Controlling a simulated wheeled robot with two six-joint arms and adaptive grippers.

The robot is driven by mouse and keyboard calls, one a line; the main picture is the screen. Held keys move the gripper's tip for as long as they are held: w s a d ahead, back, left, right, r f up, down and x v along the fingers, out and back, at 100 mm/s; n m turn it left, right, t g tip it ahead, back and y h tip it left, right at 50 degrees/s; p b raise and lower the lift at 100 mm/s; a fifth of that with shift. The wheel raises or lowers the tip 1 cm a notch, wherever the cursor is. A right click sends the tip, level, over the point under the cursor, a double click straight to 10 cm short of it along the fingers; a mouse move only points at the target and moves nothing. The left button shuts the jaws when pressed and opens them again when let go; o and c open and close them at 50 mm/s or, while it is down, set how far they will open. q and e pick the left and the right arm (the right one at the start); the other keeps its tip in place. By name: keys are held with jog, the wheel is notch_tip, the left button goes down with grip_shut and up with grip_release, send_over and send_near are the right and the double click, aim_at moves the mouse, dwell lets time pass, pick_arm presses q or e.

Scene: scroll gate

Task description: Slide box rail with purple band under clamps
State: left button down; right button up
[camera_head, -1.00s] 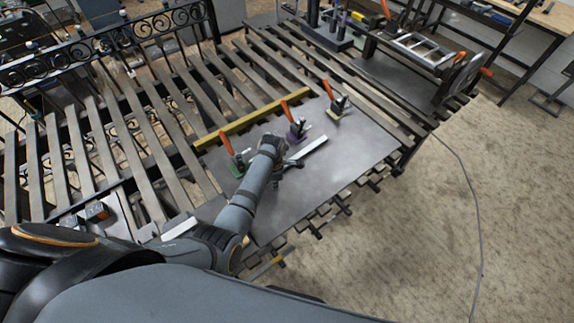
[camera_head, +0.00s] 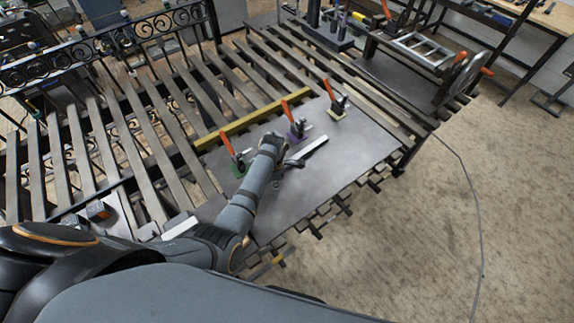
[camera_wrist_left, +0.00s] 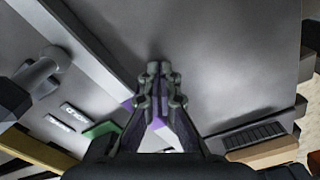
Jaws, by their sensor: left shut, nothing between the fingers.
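A pale grey box rail (camera_head: 312,148) lies on the steel plate in front of the clamps. In the left wrist view a long grey bar (camera_wrist_left: 85,45) runs from the top left to beside the fingers, with a purple patch (camera_wrist_left: 128,104) at its near end. Three orange-handled toggle clamps stand in a row: one with a green base (camera_head: 236,166), one purple (camera_head: 297,132), one yellow (camera_head: 338,107). My left gripper (camera_head: 294,163) is shut and empty beside the rail's near end; its closed fingertips (camera_wrist_left: 160,68) show in the wrist view. My right gripper is out of view.
A yellow bar (camera_head: 255,117) lies behind the clamps. The steel plate (camera_head: 350,160) has free room at its right. Slats surround it at the back and left. A pale block (camera_head: 178,225) lies left of my arm. A ladder-like frame (camera_head: 420,48) stands at the back right.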

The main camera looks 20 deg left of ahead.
pick_arm(q)
jog(key=shift+w+a, duration=0.45)
jog(key=shift+a, duration=0.2)
jog(key=shift+w+a+b, duration=0.6)
jog(key=shift+w+a, duration=0.1)
jog(key=shift+a, duration=0.15)
dwell(0.4)
jog(key=shift+s+d, duration=0.1)
jog(key=shift+d, duration=0.05)
jog(key=shift+s+d+r+p, duration=0.1)
jog(key=shift+s+d+p, duration=0.3)
jog(key=shift+d+p, duration=0.25)
jog(key=shift+s+d+p, duration=0.25)
jog(key=shift+s+p, duration=0.1)
notch_tip(320, 180, up, 2)
jog(key=shift+w+r+p, duration=0.1)
jog(key=shift+p, duration=0.5)
jog(key=shift+r, duration=2.8)
